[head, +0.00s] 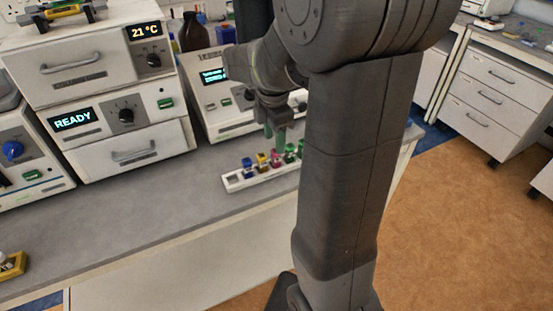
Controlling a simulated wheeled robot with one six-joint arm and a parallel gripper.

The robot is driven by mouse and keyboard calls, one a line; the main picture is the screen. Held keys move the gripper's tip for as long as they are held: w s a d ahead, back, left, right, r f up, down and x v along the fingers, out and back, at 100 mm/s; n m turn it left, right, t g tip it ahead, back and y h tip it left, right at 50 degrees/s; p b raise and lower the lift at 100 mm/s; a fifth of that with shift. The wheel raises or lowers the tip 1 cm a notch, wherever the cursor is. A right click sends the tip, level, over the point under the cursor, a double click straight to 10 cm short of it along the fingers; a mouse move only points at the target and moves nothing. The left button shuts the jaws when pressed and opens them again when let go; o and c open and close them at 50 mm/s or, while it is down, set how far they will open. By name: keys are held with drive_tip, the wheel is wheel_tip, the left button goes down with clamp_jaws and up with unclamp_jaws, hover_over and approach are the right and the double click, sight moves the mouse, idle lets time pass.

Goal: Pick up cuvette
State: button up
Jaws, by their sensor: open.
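A white rack (236,182) sits on the grey bench, holding a row of small cuvettes. From left to right I see a blue cuvette (247,166), a yellow cuvette (262,160), a red-pink cuvette (276,160) and a green cuvette (290,153). My gripper (275,138) points down over the rack, above the red-pink and green cuvettes. It is open. Whether its fingertips touch any cuvette is too small to tell. The right end of the rack is hidden behind my arm.
Behind the rack stands a white instrument (210,110) with a lit screen. Stacked white units (110,60) stand to its left, and a brown bottle (194,32) behind. A yellow item (12,265) lies at the lower left. The bench front (150,215) is clear.

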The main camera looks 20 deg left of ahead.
sight(276, 159)
drive_tip(key=f, duration=0.5)
drive_tip(key=shift+w+d+f, duration=0.1)
drive_tip(key=shift+d+f, duration=0.1)
drive_tip(key=shift+f, duration=0.15)
drive_tip(key=shift+c, duration=0.2)
clamp_jaws()
